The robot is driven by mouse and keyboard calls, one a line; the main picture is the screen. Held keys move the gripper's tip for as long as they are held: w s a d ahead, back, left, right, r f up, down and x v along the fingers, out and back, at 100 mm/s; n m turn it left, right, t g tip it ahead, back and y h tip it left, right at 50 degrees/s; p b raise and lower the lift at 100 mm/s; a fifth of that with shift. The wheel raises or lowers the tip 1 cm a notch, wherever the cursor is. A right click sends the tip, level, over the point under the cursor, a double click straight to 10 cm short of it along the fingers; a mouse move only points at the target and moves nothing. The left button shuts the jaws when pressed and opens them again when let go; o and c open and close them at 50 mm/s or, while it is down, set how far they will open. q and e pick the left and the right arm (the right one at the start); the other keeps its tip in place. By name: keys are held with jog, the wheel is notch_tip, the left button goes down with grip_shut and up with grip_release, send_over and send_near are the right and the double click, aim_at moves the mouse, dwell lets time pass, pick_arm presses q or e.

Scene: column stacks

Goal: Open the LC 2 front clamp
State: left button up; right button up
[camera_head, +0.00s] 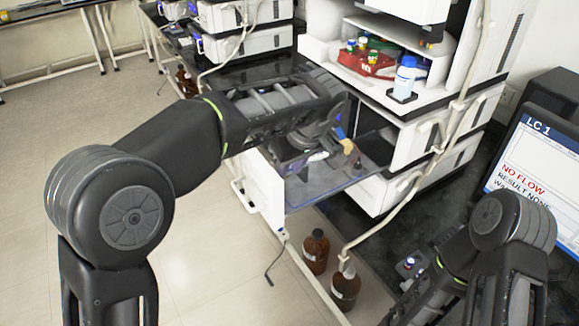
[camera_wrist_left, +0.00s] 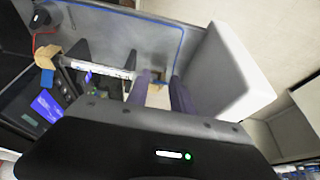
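An open column compartment (camera_head: 330,186) of an instrument stack stands at the middle in the head view. In the left wrist view a white column (camera_wrist_left: 100,68) lies in the compartment with a tan clamp (camera_wrist_left: 48,55) at its left end. Another tan clamp (camera_wrist_left: 157,95) is at its right end. My left gripper (camera_head: 322,152) reaches into the compartment. Its two dark fingers (camera_wrist_left: 162,84) are apart, with the right tan clamp seen between them; contact is not clear. A tan clamp end (camera_head: 347,146) also shows in the head view. My right arm is at lower right; its finger state is unclear.
A pulled-out white door (camera_head: 262,186) borders the compartment on the left. Brown bottles (camera_head: 316,250) stand below it. A monitor (camera_head: 535,165) at right reads LC 1, NO FLOW. A red vial tray (camera_head: 366,62) and a white bottle (camera_head: 404,78) sit above. Tubing hangs in front of the right stack.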

pick_arm(q)
grip_shut()
jog(key=shift+a+r+p, duration=0.1)
jog(key=shift+r+p, duration=0.1)
jog(key=shift+p, duration=0.2)
jog(key=g+p, duration=0.1)
jog(key=p, duration=0.2)
jog(key=w+r+g+h+p, duration=0.1)
jog(key=p, duration=0.2)
jog(key=shift+a+r+h, duration=0.1)
jog(key=shift+a+h, duration=0.2)
jog(key=shift+a, duration=0.05)
jog(key=shift+w+a+g+p, duration=0.1)
jog(key=shift+w+g+p, duration=0.2)
jog(key=shift+g, duration=0.2)
jog(key=shift+h, duration=0.4)
jog(key=shift+f, duration=0.25)
